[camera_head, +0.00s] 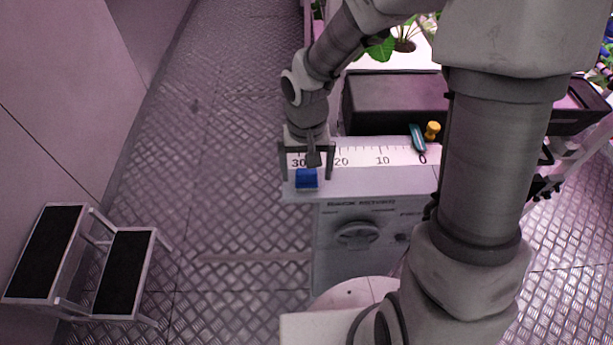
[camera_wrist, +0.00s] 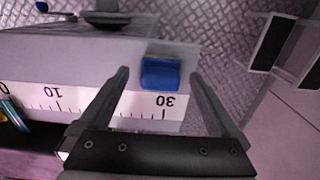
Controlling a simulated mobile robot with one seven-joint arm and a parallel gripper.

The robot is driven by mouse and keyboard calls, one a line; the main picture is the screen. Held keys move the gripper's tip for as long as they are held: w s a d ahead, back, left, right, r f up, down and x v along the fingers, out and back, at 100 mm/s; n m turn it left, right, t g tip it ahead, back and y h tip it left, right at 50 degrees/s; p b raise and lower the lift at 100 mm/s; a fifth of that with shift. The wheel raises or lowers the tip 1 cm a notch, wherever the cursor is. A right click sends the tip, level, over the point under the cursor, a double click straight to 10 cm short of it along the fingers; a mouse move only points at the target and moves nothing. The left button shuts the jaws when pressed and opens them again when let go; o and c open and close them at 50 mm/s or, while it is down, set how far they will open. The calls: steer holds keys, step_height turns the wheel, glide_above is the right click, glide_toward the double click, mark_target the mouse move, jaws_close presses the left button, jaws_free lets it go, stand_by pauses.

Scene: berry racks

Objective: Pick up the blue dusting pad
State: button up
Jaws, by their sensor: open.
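The blue dusting pad (camera_head: 307,178) lies at the near left corner of the grey cabinet top (camera_head: 370,182), beside the 30 mark of the printed ruler. In the wrist view the blue pad (camera_wrist: 160,72) sits between and beyond the fingertips. My gripper (camera_head: 306,176) is over this corner, its two fingers spread to either side of the pad. The gripper also shows in the wrist view (camera_wrist: 158,75), open and empty. I cannot tell how high the fingertips are above the top.
A teal-handled tool (camera_head: 417,138) and a yellow knob-shaped object (camera_head: 432,130) are near the ruler's 0 end. A black bin (camera_head: 385,100) stands behind the ruler. A step stool (camera_head: 85,262) is on the floor at left. The floor between is clear.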

steer(key=shift+f, duration=0.4)
steer(key=shift+c, duration=0.3)
steer(key=c, duration=1.4)
steer(key=shift+r, duration=0.1)
steer(key=shift+r, duration=0.45)
steer(key=r, duration=0.3)
steer(key=shift+w+d+r, duration=0.3)
steer(key=shift+w+r, duration=0.05)
steer(key=shift+w, duration=0.05)
steer(key=w+d+r, duration=0.6)
steer(key=w+d, duration=0.1)
steer(key=shift+w+r+p, duration=0.15)
steer(key=shift+w+p, duration=0.15)
steer(key=shift+w, duration=0.1)
steer(key=shift+d, duration=0.1)
